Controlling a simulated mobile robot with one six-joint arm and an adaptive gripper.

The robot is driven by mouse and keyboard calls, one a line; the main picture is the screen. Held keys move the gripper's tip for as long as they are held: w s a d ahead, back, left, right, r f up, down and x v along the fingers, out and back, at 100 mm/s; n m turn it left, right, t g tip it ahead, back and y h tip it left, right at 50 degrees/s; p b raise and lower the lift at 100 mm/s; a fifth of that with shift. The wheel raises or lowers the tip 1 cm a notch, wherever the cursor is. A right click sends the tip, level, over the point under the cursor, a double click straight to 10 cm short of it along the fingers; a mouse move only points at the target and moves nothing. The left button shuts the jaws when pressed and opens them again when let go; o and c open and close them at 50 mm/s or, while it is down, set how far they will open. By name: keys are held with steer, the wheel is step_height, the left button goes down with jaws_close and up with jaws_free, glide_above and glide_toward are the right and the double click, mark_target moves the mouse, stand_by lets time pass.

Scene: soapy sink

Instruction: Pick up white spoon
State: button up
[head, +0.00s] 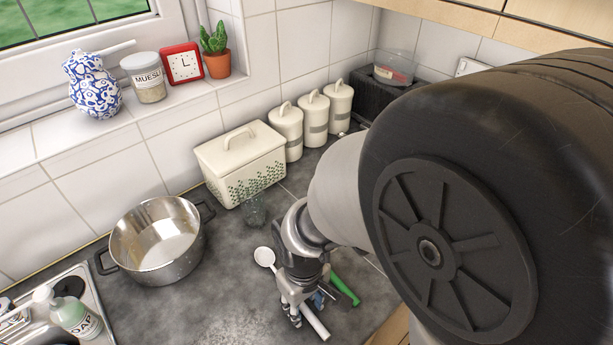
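A white spoon (264,257) lies on the dark grey worktop, its round bowl to the left of my gripper. A white handle end (316,324) shows below the gripper, in line with the bowl; the middle is hidden by the gripper. My gripper (302,308) points down, low over the worktop and over the handle. Its fingers are small and partly overlapped, so I cannot tell whether they are open or shut, or touching the spoon.
A green-handled utensil (343,289) lies close right of the gripper, with something blue beside it. A clear glass (254,211) stands behind. A steel pot (157,262) stands left, near the sink and soap bottle (76,318). A bread bin (241,163) and canisters line the wall.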

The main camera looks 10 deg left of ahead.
steer(key=shift+r, duration=0.1)
steer(key=shift+c, duration=0.3)
jaws_close()
